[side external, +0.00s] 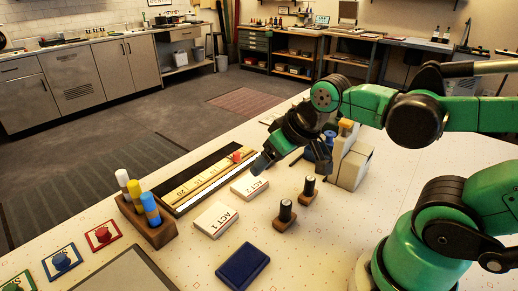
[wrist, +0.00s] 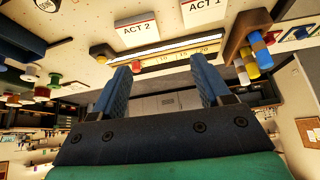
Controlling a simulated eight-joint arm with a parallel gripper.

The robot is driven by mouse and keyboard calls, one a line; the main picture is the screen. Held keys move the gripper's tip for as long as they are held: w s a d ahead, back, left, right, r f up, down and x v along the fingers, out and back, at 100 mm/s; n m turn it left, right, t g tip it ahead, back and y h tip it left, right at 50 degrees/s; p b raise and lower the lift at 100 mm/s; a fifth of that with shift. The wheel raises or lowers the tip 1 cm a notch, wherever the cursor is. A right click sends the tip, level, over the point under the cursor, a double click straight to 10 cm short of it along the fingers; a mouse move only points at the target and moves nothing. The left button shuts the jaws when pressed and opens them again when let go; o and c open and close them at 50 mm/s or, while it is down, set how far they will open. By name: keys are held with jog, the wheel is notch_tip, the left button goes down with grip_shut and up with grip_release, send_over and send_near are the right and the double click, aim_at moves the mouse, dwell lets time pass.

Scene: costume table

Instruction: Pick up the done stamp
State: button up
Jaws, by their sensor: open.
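Two stamps with dark handles and wooden bases stand upright on the table in the side view: a nearer one (side external: 286,213) and a farther one (side external: 308,190). I cannot read there which is the done stamp. In the wrist view, a round white label with dark lettering (wrist: 47,5) shows on a dark top at the upper left edge; its lettering is too small to read surely. My gripper (wrist: 162,72) is open with nothing between its blue fingers. In the side view, my gripper (side external: 290,160) hangs above the table, behind the stamps and apart from them.
Cards ACT 1 (side external: 215,219) and ACT 2 (side external: 249,187) lie left of the stamps. A dark blue pad (side external: 243,266) lies in front. A marker holder (side external: 158,232), a long numbered tray (side external: 170,203) and a pale block-shaped holder (side external: 352,168) stand around them.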

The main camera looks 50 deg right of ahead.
aim_at(311, 178)
jog(key=s+d+f+m+g, duration=0.1)
jog(key=d+m+g, duration=0.1)
jog(key=d, duration=0.1)
jog(key=d+f+m+g, duration=0.2)
jog(key=d+m, duration=0.1)
jog(key=s+d+f+m+g, duration=0.1)
jog(key=d+f+m+g, duration=0.1)
jog(key=d, duration=0.2)
jog(key=shift+s+f+m, duration=0.2)
jog(key=shift+s+m, duration=0.15)
jog(key=shift+m, duration=0.05)
jog(key=shift+s+d+f, duration=0.15)
jog(key=shift+f, duration=2.8)
grip_shut()
